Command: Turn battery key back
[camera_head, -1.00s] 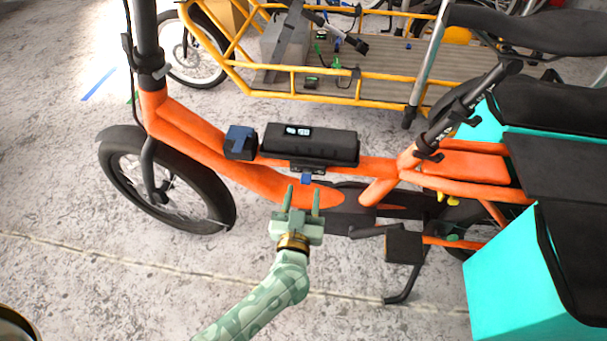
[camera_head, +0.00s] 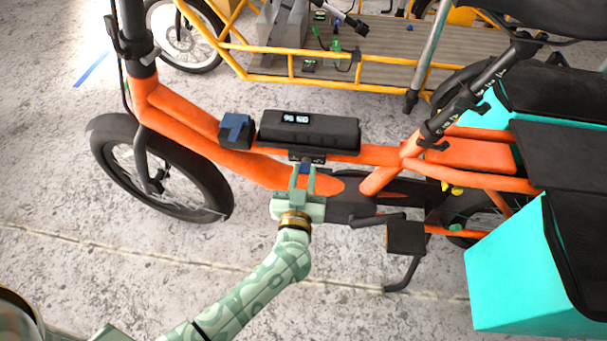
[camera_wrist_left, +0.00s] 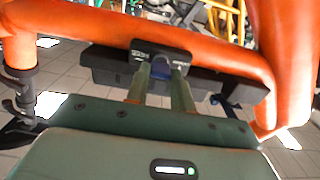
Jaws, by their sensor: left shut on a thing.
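The black battery (camera_head: 310,132) sits on the orange frame of the near bike, with a small lit display on top. Below it is the black lock mount, which also shows in the left wrist view (camera_wrist_left: 147,53). The blue battery key (camera_wrist_left: 160,68) sticks out of that mount. In the head view the key (camera_head: 304,168) shows only partly between the fingers. My left gripper (camera_head: 303,178) is shut on the key, one finger on each side of it. The left gripper also shows in the left wrist view (camera_wrist_left: 160,82). My right gripper is not in view.
A blue-and-black block (camera_head: 236,130) sits on the frame left of the battery. The orange frame tube (camera_head: 190,140) runs close by the left gripper. A pedal (camera_head: 406,237) and turquoise bag (camera_head: 510,275) are to the right. A yellow cargo bike (camera_head: 300,82) stands behind.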

